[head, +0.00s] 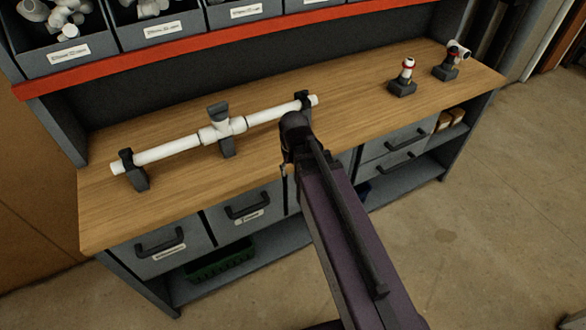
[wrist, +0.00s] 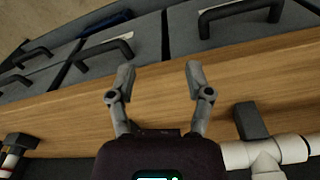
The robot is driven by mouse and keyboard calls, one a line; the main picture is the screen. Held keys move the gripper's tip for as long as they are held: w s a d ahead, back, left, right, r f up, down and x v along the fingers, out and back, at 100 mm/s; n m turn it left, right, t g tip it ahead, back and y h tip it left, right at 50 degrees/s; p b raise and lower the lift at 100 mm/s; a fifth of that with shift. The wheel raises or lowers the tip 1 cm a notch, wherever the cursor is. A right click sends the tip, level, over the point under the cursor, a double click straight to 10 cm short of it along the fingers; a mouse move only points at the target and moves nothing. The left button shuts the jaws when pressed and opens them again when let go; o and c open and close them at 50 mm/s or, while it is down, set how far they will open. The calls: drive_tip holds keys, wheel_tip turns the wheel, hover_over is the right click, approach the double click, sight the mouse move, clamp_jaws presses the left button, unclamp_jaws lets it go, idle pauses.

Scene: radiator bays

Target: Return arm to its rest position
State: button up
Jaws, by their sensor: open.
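My gripper (wrist: 159,82) is open in the wrist view, its two grey fingers spread with nothing between them. Behind them lie the wooden bench top and the drawer fronts. In the head view my arm (head: 345,235) reaches up from the bottom over the bench's front edge. Its far end is near the right end of a white pipe assembly (head: 170,151), and the fingers cannot be made out there. The assembly rests on dark supports and has a tee in its middle. Part of it shows at the lower right of the wrist view (wrist: 290,148), apart from the fingers.
The wooden workbench (head: 375,120) has drawers with black handles (head: 247,206) below it. Two small fittings on dark stands, one red-ringed (head: 407,70) and one white (head: 459,51), stand at the right. Grey bins (head: 160,33) line a red-edged shelf above. Open floor lies to the right.

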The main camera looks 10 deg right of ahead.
drive_tip(key=shift+g, duration=0.4)
drive_tip(key=s+d, duration=0.1)
drive_tip(key=s, duration=0.1)
drive_tip(key=s+d, duration=0.2)
drive_tip(key=shift+s+d, duration=0.15)
drive_tip(key=shift+s, duration=0.25)
idle(0.5)
